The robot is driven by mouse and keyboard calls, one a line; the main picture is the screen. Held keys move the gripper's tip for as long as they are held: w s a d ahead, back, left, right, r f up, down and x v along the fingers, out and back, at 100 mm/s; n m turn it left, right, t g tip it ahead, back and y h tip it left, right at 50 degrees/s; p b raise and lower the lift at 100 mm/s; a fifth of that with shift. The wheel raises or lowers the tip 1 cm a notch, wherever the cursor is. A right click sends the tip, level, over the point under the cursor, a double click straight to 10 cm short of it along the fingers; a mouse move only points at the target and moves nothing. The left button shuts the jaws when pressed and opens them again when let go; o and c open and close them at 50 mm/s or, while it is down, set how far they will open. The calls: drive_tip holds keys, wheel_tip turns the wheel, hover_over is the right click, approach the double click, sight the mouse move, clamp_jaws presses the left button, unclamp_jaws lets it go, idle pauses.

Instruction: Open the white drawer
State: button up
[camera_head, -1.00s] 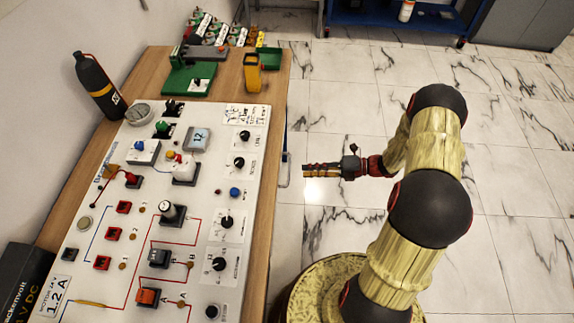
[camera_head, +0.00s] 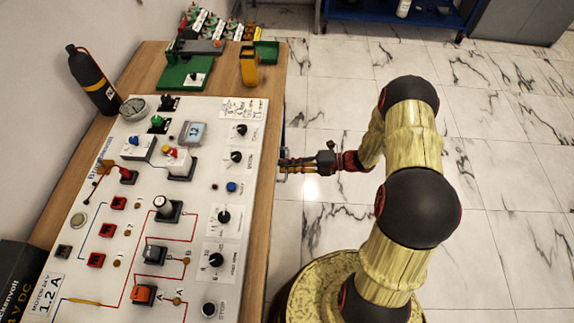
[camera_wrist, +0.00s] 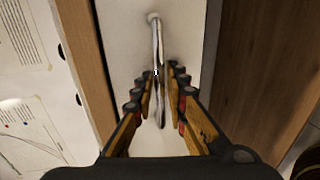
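The white drawer front (camera_wrist: 125,50) fills the middle of the wrist view, between wooden panels. A metal bar handle (camera_wrist: 156,45) runs lengthwise down it. The drawer looks closed against the bench side, though little of it shows from the head camera. My gripper (camera_wrist: 159,74) has its two fingers on either side of the handle, with small gaps visible, so it appears open around the bar. In the head view my gripper (camera_head: 284,166) is at the right side of the bench, and the handle is mostly hidden there.
The wooden bench (camera_head: 262,110) carries a white gauge panel (camera_head: 105,265) with several knobs and switches. A black bottle (camera_head: 92,80) stands at the back left. A yellow item (camera_head: 249,68) stands near the back right edge. The marble floor (camera_head: 500,170) right of my arm is clear.

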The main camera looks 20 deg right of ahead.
clamp_jaws()
idle(0.7)
drive_tip(key=f+p+v, duration=0.1)
drive_tip(key=f+v, duration=0.2)
drive_tip(key=v, duration=1.2)
drive_tip(key=s+d+f+p+v, duration=0.1)
drive_tip(key=f+p+v, duration=0.1)
drive_tip(key=v, duration=1.4)
drive_tip(key=shift+d+f, duration=0.15)
drive_tip(key=shift+f, duration=0.65)
unclamp_jaws()
